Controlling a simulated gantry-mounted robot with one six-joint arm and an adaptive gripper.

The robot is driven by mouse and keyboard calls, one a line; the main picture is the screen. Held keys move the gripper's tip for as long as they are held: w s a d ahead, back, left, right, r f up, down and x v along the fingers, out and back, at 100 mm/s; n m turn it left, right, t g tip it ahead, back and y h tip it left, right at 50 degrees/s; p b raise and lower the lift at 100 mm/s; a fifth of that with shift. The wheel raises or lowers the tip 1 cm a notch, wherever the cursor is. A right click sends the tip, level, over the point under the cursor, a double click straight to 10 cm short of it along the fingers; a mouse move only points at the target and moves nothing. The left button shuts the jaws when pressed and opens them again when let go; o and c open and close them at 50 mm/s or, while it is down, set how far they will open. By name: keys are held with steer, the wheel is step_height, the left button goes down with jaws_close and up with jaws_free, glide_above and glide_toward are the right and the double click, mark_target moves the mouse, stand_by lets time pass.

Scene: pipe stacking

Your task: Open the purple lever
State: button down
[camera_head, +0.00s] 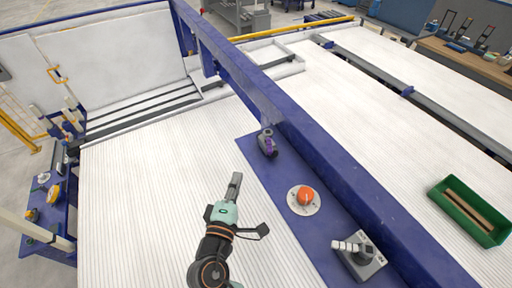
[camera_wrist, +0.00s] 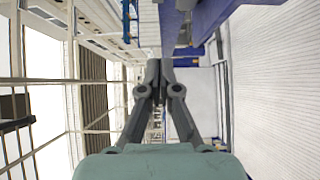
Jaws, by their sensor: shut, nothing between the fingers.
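The purple lever (camera_head: 268,145) is a small grey and purple fitting at the far end of the blue plate, close to the blue beam, in the head view. My gripper (camera_head: 236,178) is to the left of and a little nearer than the lever, apart from it, above the white ribbed surface. In the wrist view, my gripper (camera_wrist: 160,65) has its fingers together with nothing between them. I cannot make out the lever clearly in the wrist view.
The blue plate (camera_head: 262,183) also carries an orange knob (camera_head: 305,196) and a grey lever device (camera_head: 359,255). A long blue beam (camera_head: 300,130) runs along its right side. A green bin (camera_head: 470,212) stands at the far right. The white ribbed surface (camera_head: 140,200) is clear on the left.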

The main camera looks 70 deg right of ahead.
mark_target(269, 141)
steer(key=d+p, duration=0.1)
steer(key=d, duration=0.2)
steer(key=s+d+p, duration=0.1)
steer(key=d, duration=0.3)
steer(key=d+p, duration=0.2)
steer(key=d, duration=0.1)
steer(key=shift+s+d+r, duration=0.15)
steer(key=shift+s+d, duration=0.1)
steer(key=shift+d, duration=0.15)
steer(key=shift+s+d, duration=0.25)
steer(key=shift+s, duration=0.05)
steer(key=shift+s, duration=0.1)
steer(key=shift+s+d, duration=0.25)
steer(key=shift+s, duration=0.55)
steer(key=shift+s+d, duration=0.25)
steer(key=shift+s, duration=0.55)
